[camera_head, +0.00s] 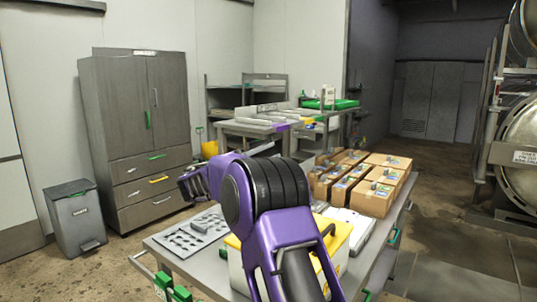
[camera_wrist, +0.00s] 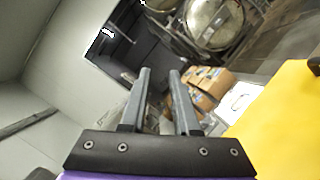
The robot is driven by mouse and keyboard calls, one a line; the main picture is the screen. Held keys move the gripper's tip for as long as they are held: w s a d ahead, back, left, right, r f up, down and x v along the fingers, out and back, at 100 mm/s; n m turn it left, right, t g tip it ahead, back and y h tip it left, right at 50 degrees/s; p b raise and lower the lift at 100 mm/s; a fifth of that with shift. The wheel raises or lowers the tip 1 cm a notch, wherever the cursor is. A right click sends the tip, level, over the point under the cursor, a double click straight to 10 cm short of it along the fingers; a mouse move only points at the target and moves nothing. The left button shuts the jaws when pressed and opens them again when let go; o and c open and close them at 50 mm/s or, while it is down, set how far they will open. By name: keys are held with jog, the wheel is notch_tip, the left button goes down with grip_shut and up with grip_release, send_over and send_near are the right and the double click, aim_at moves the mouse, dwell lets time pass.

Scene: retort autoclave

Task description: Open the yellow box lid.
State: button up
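The yellow box lid (camera_head: 342,233) sits on a pale box (camera_head: 237,278) at the near end of the metal table, largely hidden behind my purple arm. The lid looks closed, and a dark handle shows at its right side. In the wrist view the lid (camera_wrist: 285,125) fills the lower right, to the right of my gripper. My gripper (camera_wrist: 159,74) has two grey fingers apart with nothing between them. It touches nothing that I can see. In the head view my arm reaches up and left of the lid, and the fingers are hard to make out.
A tray with small dark parts (camera_head: 190,236) lies left of the box. Cardboard boxes (camera_head: 373,197) stand behind it, with a white case (camera_head: 350,222) nearer. A grey cabinet (camera_head: 140,130) and bin (camera_head: 76,222) stand left. Autoclave vessels (camera_head: 522,145) are at right, with open floor between.

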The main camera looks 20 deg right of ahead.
grip_shut()
dwell(0.6)
jog(key=shift+c, duration=2.2)
grip_release()
jog(key=o, duration=0.4)
jog(key=shift+o, duration=0.2)
jog(key=v, duration=1.7)
jog(key=shift+a+b, duration=0.2)
jog(key=shift+b, duration=0.1)
jog(key=shift+s, duration=0.15)
